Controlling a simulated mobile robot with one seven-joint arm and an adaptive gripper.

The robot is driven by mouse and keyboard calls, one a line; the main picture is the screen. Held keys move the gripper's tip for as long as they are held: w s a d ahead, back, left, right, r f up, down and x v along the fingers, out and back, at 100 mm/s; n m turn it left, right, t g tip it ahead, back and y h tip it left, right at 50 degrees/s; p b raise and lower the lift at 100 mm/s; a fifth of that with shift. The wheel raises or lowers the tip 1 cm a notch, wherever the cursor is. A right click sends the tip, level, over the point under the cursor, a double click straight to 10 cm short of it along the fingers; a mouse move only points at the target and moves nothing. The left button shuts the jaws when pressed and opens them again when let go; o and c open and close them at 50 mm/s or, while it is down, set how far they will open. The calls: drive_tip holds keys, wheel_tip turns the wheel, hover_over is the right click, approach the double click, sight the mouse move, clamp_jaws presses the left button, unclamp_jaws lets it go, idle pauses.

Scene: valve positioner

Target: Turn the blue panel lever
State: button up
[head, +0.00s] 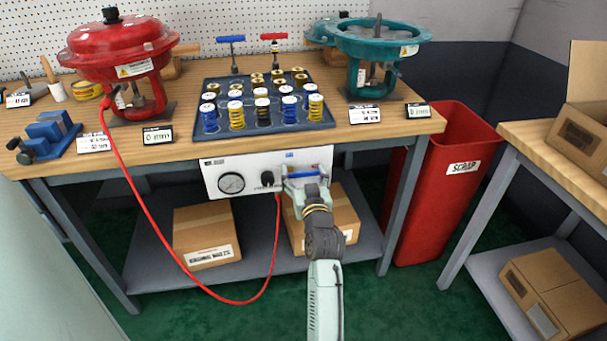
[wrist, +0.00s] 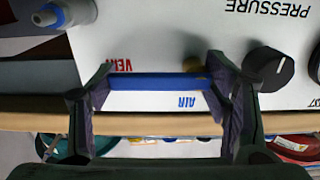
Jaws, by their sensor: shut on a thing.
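The blue panel lever (wrist: 158,83) lies level across the wrist view on the white panel (wrist: 120,35), between a red VENT label above it and a blue AIR label below it. My gripper (wrist: 160,92) has one finger at each end of the lever and is shut on it lengthwise. In the head view my gripper (head: 304,182) is at the right part of the white panel (head: 215,165), under the bench's front edge. The lever (head: 303,174) shows there as a thin blue strip, partly hidden by my gripper.
A black knob (wrist: 268,72) is close beside the right finger in the wrist view. A pressure gauge (head: 231,182) is at the panel's left. A red hose (head: 197,281) hangs from the panel to the red actuator (head: 118,50). Cardboard boxes (head: 205,232) stand on the shelf below.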

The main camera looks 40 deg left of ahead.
sight(288, 160)
drive_tip(key=shift+c, duration=1.3)
drive_tip(key=n+b, duration=0.1)
drive_tip(key=n, duration=0.1)
drive_tip(key=r+n+b, duration=0.1)
drive_tip(key=n, duration=0.1)
drive_tip(key=n+b, duration=0.1)
drive_tip(key=n, duration=0.2)
drive_tip(key=r+n+b, duration=0.1)
drive_tip(key=shift+s+a+n+b, duration=0.25)
drive_tip(key=shift+s+n+b, duration=0.05)
drive_tip(key=shift+s+b, duration=0.05)
drive_tip(key=n, duration=0.1)
drive_tip(key=n+b, duration=0.1)
drive_tip(key=n, duration=0.1)
drive_tip(key=shift+s+a+r+n+b, duration=0.25)
drive_tip(key=shift+s+r+n+b, duration=0.05)
drive_tip(key=n, duration=0.2)
drive_tip(key=n+b, duration=0.1)
drive_tip(key=s+a+n+b, duration=0.1)
drive_tip(key=n, duration=0.1)
drive_tip(key=shift+s+r+n, duration=0.1)
drive_tip(key=shift+r+n, duration=0.1)
drive_tip(key=shift+n, duration=0.1)
drive_tip(key=shift+s+a, duration=0.1)
drive_tip(key=o, duration=1.7)
